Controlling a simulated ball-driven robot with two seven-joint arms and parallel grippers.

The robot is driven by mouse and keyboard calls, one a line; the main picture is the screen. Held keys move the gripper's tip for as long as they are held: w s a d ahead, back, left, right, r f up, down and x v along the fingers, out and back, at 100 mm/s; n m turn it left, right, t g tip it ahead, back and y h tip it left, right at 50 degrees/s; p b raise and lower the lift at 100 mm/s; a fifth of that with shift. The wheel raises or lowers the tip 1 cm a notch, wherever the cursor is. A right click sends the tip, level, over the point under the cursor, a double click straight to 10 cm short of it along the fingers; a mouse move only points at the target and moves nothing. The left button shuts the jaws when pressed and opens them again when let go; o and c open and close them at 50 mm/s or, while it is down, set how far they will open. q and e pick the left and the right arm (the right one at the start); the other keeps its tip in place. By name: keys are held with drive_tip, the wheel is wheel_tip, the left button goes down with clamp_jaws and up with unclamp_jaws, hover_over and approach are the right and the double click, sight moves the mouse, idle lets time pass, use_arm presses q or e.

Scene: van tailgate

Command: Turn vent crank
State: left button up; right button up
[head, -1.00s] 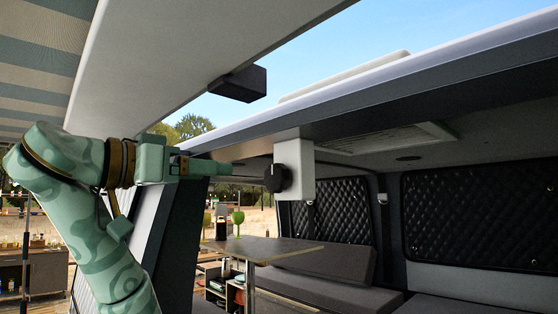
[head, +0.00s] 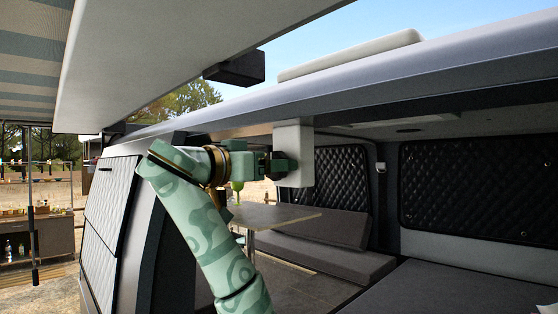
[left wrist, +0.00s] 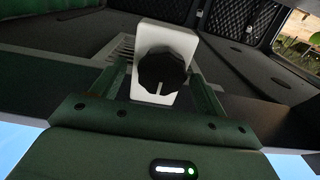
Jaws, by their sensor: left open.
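The vent crank is a black lobed knob (left wrist: 162,73) on a white box (head: 295,152) that hangs under the van's roof edge. In the left wrist view the knob sits between the two fingers of my left gripper (left wrist: 160,85), which is open around it; I cannot tell whether either finger touches it. In the head view my left gripper (head: 280,164) is at the white box's left side and hides most of the knob. My right gripper is in neither view.
The roof edge (head: 350,90) runs just above my left arm, and a dark block (head: 236,68) hangs from the raised tailgate (head: 160,60). A table (head: 262,216) and grey bench cushions (head: 320,258) are below inside the van. Quilted panels (head: 465,190) line the far wall.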

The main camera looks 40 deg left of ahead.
use_arm(q)
drive_tip(key=shift+a, duration=0.1)
drive_tip(key=c, duration=1)
